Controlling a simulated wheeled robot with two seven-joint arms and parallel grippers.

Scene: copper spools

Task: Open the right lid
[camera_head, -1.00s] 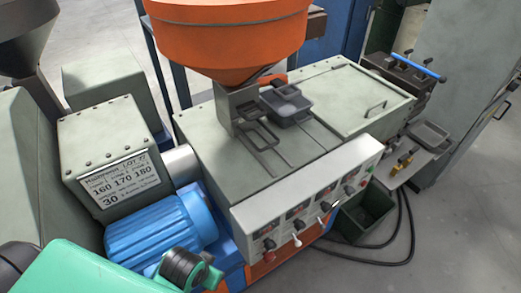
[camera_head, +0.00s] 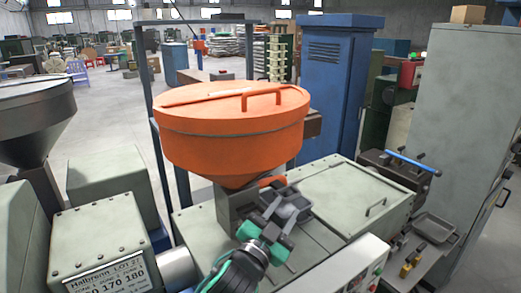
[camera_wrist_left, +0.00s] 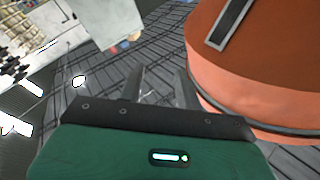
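The orange hopper (camera_head: 230,145) stands right of a grey hopper (camera_head: 35,125). Its round orange lid (camera_head: 205,110) lies flat and closed on top, with an orange bar handle (camera_head: 262,92) on its right half. My left gripper (camera_head: 281,207) is in front of and below the hopper's lower right side, apart from the handle. In the left wrist view its two fingers (camera_wrist_left: 158,88) are spread with nothing between them, and the orange hopper (camera_wrist_left: 260,85) fills the right side. My right gripper is not in view.
A pale green machine top with a hatch (camera_head: 355,205) lies right of the hopper. A grey tray is partly behind my gripper. Blue posts (camera_head: 172,150) stand behind left, a blue cabinet (camera_head: 345,90) behind right. Open space is above the lid.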

